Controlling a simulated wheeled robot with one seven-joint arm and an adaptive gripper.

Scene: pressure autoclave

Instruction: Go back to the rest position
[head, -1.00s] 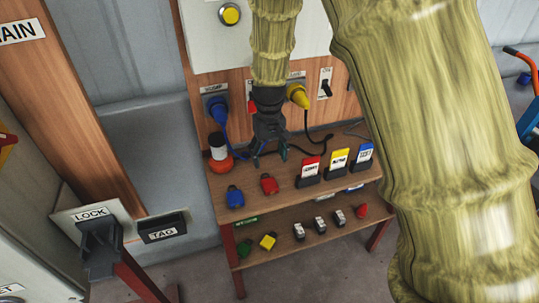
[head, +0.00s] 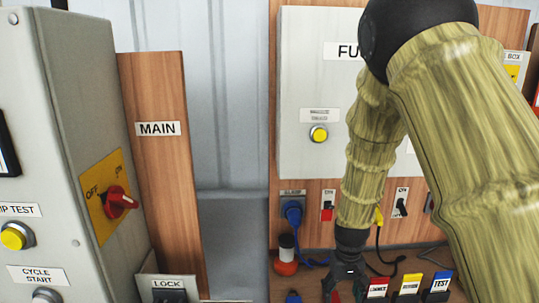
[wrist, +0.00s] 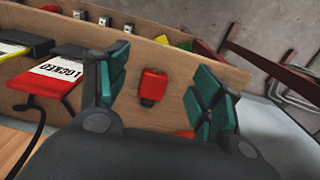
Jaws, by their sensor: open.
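My gripper (head: 346,284) hangs above the wooden bench in the head view, at the lower middle of the picture. In the wrist view its two teal-padded fingers (wrist: 160,90) stand apart with nothing held between them. My arm bends down from the upper right of the head view and covers part of the grey panel behind.
A red LOCKED tag (head: 377,288), a yellow tag (head: 410,284) and a blue TEST tag (head: 440,281) stand right of my gripper. A red-and-white bottle-like item (head: 286,255) stands left. The MAIN post (head: 158,170) and a cabinet with a red switch (head: 118,202) are farther left.

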